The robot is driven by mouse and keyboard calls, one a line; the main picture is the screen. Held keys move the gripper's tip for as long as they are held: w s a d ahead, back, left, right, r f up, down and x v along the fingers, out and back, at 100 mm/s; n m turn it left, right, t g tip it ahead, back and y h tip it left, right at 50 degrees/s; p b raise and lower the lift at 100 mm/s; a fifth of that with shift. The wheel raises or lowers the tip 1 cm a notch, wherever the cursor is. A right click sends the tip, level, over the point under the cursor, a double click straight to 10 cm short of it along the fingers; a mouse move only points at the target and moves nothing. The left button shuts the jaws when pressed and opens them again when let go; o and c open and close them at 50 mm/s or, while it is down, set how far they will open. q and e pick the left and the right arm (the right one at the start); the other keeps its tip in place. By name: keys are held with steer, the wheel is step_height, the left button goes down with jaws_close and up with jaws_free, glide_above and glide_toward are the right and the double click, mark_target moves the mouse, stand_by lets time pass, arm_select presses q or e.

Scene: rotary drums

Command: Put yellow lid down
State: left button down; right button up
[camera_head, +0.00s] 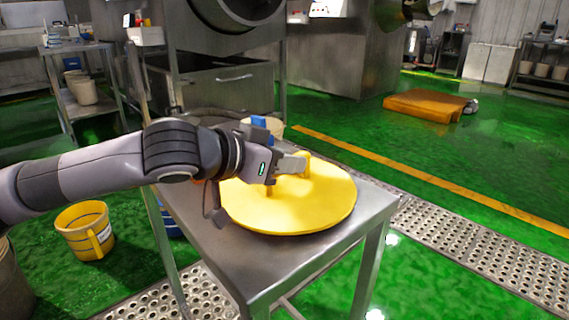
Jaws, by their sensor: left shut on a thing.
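The yellow lid (318,205) is a flat round disc with a raised handle (304,163) on top. It lies over the top of a small steel table (232,262); I cannot tell whether its underside touches the steel all round. My left gripper (290,170) reaches in from the left and is shut on the lid's handle. The fingers partly hide the handle and the lid's far left part. My right gripper is not in view.
A pale container (262,128) stands behind the lid. A yellow bucket (86,230) is on the green floor at left. Steel machines (335,50) stand behind. An orange slab (425,104) lies on the floor at the back right. Open floor is at right.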

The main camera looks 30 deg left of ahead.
arm_select(q)
steer(key=c, duration=1.2)
jaws_free()
steer(key=shift+f, duration=0.1)
steer(key=shift+c, duration=0.2)
steer(key=o, duration=0.4)
steer(key=shift+c, duration=0.2)
